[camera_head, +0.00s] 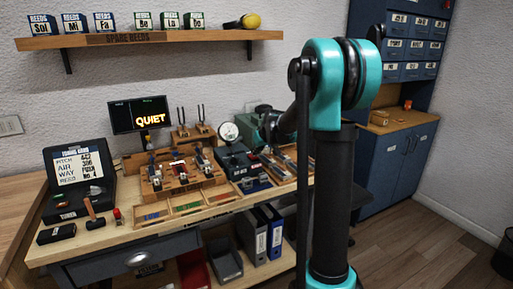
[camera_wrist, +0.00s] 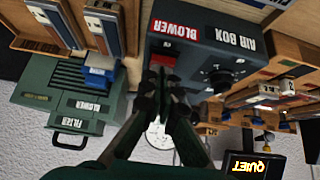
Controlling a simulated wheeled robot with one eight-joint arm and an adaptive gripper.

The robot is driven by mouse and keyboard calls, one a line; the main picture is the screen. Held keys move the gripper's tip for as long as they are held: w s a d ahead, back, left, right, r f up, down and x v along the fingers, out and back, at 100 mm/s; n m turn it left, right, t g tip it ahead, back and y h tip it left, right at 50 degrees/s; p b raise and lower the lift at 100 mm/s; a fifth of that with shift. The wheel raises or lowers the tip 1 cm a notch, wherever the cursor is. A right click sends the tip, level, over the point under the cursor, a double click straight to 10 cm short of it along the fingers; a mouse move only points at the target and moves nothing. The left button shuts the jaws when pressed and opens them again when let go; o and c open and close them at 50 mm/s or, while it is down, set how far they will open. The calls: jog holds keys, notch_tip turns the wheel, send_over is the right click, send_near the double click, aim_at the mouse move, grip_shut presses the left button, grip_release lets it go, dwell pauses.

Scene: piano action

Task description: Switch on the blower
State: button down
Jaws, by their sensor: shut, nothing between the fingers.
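The dark air box (camera_wrist: 250,45) is upside down in the wrist view, with a red BLOWER label (camera_wrist: 175,32) and a black round knob (camera_wrist: 220,76). A small pale and red piece (camera_wrist: 163,60), perhaps a switch, lies beside the label, just by my fingertips. My gripper (camera_wrist: 165,72) is shut and empty, its fingertips close in front of the box; I cannot tell whether they touch. A green blower unit (camera_wrist: 65,100) with a filter label stands to the left. In the head view the air box (camera_head: 238,160) stands on the bench, and my arm hides part of the area.
A screen reading QUIET (camera_head: 147,115) stands at the back of the bench. A round white gauge (camera_head: 228,132) is behind the air box. A wooden fixture (camera_head: 180,172) is to its left, with small trays in front. A shelf (camera_head: 150,38) hangs above.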

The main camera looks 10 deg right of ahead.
dwell(0.3)
jog(key=shift+s+f, duration=0.15)
jog(key=shift+f, duration=0.4)
jog(key=shift+r, duration=0.15)
jog(key=shift+r, duration=0.7)
